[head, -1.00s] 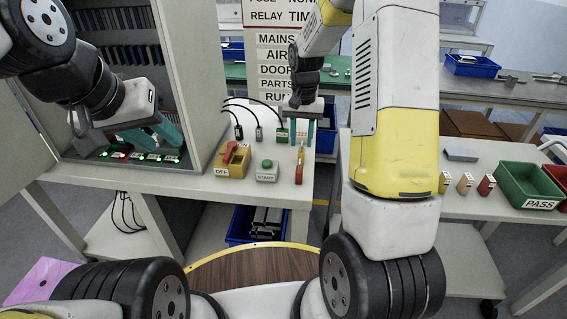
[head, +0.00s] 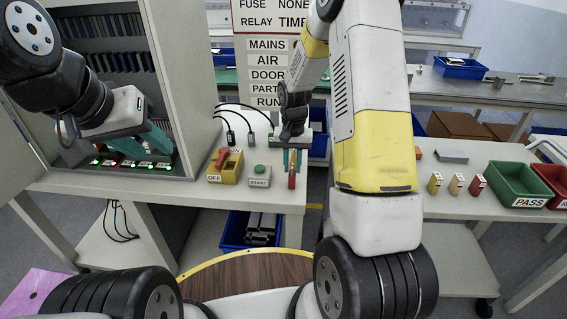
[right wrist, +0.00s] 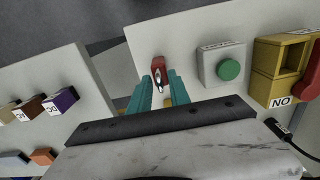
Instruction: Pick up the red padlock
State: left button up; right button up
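The red padlock (head: 292,180) lies near the front edge of the bench, right of the START box. In the right wrist view the red padlock (right wrist: 158,66), with a shiny metal part, shows just past the fingertips, roughly in line with the gap. My right gripper (head: 292,164) points down over it with teal fingers; in the wrist view the gripper (right wrist: 162,82) is open, with a visible gap. Whether the fingers touch the padlock I cannot tell. My left gripper (head: 138,146) is open and empty in front of the cabinet.
A yellow OFF switch box (head: 230,168) with a red lever and a START box (head: 258,178) stand left of the padlock. Black cables lie behind them. The side table at right holds small labelled blocks and a green PASS bin (head: 510,181). A blue bin (head: 238,232) sits below.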

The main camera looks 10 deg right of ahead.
grip_shut()
dwell(1.2)
